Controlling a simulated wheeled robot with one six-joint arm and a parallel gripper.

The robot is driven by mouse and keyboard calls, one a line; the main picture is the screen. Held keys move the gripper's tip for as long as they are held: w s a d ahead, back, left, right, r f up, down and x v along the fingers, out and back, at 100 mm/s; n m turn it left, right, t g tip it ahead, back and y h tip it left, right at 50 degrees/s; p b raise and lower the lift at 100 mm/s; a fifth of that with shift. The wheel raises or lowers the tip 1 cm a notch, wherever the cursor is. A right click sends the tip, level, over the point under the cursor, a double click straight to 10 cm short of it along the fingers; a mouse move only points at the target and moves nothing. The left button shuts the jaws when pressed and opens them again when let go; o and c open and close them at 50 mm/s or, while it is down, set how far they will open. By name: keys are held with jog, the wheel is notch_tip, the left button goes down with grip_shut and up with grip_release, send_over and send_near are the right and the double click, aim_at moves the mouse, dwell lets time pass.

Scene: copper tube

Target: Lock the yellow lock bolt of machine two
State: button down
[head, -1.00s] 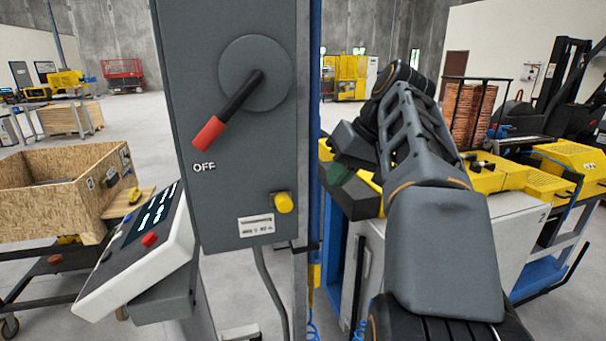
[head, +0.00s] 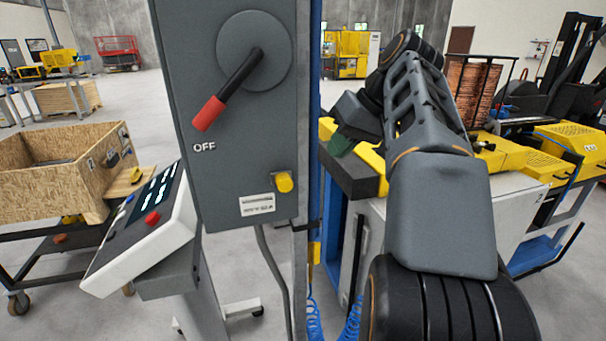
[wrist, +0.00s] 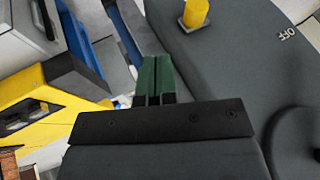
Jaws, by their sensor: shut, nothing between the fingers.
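The yellow lock bolt (head: 284,181) sticks out of the lower right of a grey switch box (head: 240,115). In the wrist view the yellow bolt (wrist: 195,13) shows on its square base at the top. The red-tipped handle (head: 229,90) on the box points down-left to the OFF label (head: 204,147). My gripper (wrist: 157,61) has green fingers, shut together and empty. In the wrist view they lie over the box's edge, below and left of the bolt and apart from it. In the head view the green fingers (head: 341,146) show right of the box, partly hidden.
A tilted control panel (head: 150,220) with a red button stands left of the box. A wooden crate (head: 60,165) sits on a cart at the far left. Yellow-and-grey machinery (head: 510,160) stands behind my arm at right. Blue coiled hoses (head: 315,318) hang below the box.

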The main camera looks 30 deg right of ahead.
aim_at(282, 182)
jog(key=w+a+f+p, duration=0.1)
jog(key=w+a+f, duration=0.2)
jog(key=a+f, duration=0.3)
jog(key=shift+w, duration=0.15)
dwell(0.4)
